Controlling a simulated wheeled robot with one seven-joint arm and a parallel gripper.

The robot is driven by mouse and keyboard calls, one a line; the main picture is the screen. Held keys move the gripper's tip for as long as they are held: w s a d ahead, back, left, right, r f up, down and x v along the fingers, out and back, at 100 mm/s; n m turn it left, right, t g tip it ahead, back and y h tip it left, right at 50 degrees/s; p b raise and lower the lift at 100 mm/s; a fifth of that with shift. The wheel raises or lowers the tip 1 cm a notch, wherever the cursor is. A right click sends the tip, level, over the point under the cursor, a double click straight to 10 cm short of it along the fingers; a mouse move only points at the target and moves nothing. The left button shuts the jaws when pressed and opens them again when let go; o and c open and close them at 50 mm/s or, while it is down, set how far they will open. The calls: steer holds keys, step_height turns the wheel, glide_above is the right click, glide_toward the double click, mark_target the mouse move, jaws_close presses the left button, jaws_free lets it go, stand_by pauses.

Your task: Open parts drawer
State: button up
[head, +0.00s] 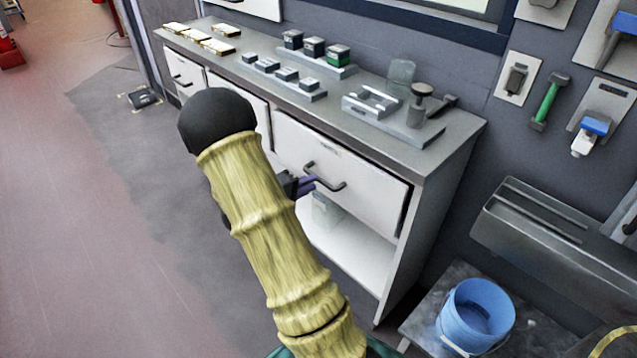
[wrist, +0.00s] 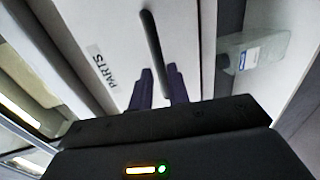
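The parts drawer (head: 365,185) is the white front at the right end of the grey-topped cabinet. In the wrist view its front (wrist: 115,25) bears a "PARTS" label (wrist: 103,66). Its dark bar handle (head: 338,186) also shows in the wrist view (wrist: 151,38). My gripper (wrist: 159,72) has its two purple fingers apart, with the near part of the handle between them. I cannot tell whether they touch it. In the head view the fingers (head: 305,184) are at the handle's left end, and my arm hides part of the cabinet. The drawer looks shut or nearly so.
An open shelf (head: 345,238) lies below the drawer, with a pale labelled container (wrist: 262,52) on it. Small blocks, fixtures and brass-coloured pieces stand on the cabinet top (head: 420,155). A blue bucket (head: 475,314) stands at the lower right.

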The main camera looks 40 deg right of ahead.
steer(key=x, duration=0.4)
steer(key=shift+d+b, duration=0.1)
steer(key=shift+b, duration=0.3)
jaws_close()
